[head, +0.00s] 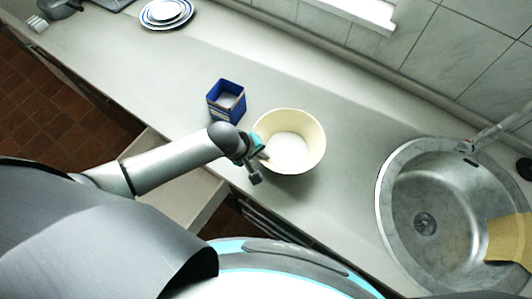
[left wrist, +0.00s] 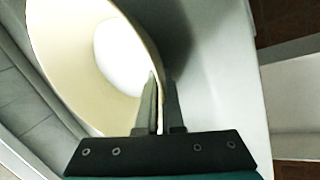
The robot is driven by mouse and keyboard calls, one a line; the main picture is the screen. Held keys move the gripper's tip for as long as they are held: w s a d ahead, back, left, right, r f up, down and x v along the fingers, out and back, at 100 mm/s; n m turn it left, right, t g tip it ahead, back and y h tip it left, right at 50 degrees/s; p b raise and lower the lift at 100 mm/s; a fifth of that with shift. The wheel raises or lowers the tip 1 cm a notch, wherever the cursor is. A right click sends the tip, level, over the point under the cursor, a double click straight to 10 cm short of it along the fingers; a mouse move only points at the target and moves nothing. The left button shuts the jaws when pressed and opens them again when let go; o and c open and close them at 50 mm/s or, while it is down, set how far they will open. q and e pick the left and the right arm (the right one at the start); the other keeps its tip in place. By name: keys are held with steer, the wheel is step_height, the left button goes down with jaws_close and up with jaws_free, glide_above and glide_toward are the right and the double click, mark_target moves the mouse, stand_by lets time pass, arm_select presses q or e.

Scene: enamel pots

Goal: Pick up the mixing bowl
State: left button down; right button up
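The mixing bowl (head: 311,161) is cream-coloured, white inside, and appears upright on the grey counter. My left gripper (head: 264,152) is at the bowl's left rim. In the left wrist view the bowl (left wrist: 75,62) fills the upper left, and the two fingers of my left gripper (left wrist: 161,100) straddle its wall, one inside and one outside. They are close together with the wall between them, shut on it. Whether the bowl's base touches the counter is hard to tell. My right gripper is not in view.
A blue square tin (head: 227,101) stands just behind and left of the bowl. A round steel sink (head: 393,215) with a tap (head: 497,131) is to the right. Stacked plates (head: 166,14) lie at the far left back. The counter (head: 345,110) behind the bowl is clear.

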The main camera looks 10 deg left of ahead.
arm_select(q)
step_height(320, 180, up, 20)
steer(key=p, duration=0.3)
steer(key=shift+f, duration=0.2)
steer(key=shift+w, duration=0.15)
stand_by(2.0)
